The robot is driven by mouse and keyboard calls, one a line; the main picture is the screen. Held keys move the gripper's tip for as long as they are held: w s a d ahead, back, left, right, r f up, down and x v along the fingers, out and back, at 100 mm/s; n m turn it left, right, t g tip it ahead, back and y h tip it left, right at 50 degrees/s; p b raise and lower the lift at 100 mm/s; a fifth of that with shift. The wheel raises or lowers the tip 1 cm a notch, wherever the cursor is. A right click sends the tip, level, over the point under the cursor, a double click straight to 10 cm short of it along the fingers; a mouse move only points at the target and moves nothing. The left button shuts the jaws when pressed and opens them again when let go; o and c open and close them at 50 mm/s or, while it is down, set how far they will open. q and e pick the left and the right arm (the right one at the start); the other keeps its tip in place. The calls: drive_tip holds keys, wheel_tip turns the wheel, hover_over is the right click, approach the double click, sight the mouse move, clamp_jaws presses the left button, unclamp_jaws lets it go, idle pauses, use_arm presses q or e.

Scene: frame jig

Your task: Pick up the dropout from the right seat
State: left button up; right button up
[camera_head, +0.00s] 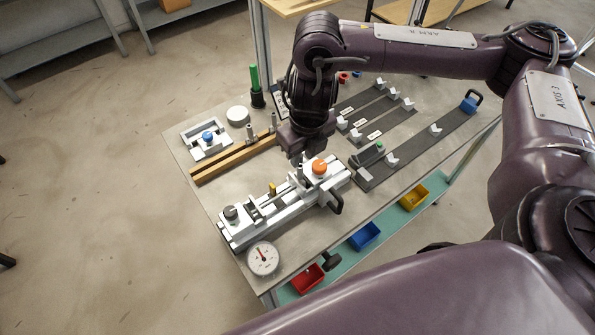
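The frame jig (262,222) is a long pale metal fixture lying diagonally on the table, with an orange knob (319,167) near its right end and a dark knob (231,212) at its left end. My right gripper (303,158) points down over the right part of the jig, just left of the orange knob. Its fingertips are small and partly hidden, so I cannot tell whether they are apart or hold anything. I cannot make out the dropout or the right seat clearly; the gripper covers part of that area. My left gripper is not in view.
A dial gauge (263,259) lies at the table's front corner. Wooden bars (235,160), a white fixture with a blue knob (207,138) and a green-handled tool (255,85) stand behind the jig. Dark rails (416,146) with white holders lie right. Coloured bins (365,236) sit below.

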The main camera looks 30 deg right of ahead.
sight(299, 171)
drive_tip(key=f, duration=0.3)
drive_tip(key=f+b, duration=0.1)
drive_tip(key=f, duration=0.2)
drive_tip(key=shift+w+a, duration=0.2)
drive_tip(key=shift+w+f, duration=0.15)
drive_tip(key=shift+f, duration=0.4)
drive_tip(key=shift+c, duration=0.2)
clamp_jaws()
